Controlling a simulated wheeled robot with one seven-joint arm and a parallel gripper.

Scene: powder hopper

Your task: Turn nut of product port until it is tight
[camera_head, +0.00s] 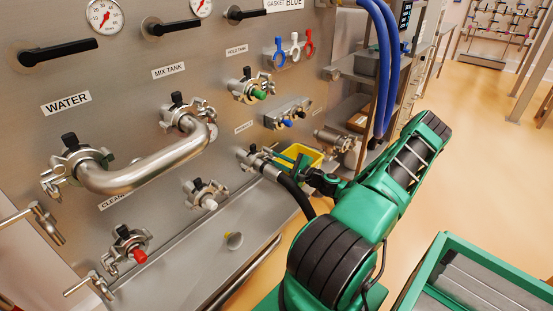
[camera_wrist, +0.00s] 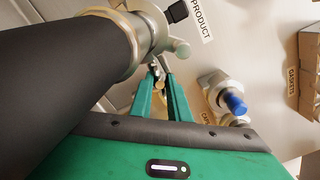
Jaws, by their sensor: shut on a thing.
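The product port (camera_head: 245,158) is a metal clamp fitting on the steel panel, with a thick black hose (camera_head: 295,191) joined to it. In the wrist view, the clamp (camera_wrist: 152,32) is close up beside the PRODUCT label (camera_wrist: 201,19). A black knob (camera_wrist: 177,12) is on the clamp. My gripper (camera_wrist: 159,80) is at the clamp's lower side, its green fingers shut on a small metal piece that looks like the nut (camera_wrist: 156,72). The fingertips hide part of it. In the head view, my gripper (camera_head: 284,162) reaches the port from the right.
A curved steel pipe (camera_head: 145,170) joins two ports at left. Blue hoses (camera_head: 383,70) hang at upper right. A blue-tipped fitting (camera_wrist: 228,97) is right of my fingers. The hose (camera_wrist: 65,75) runs close at left.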

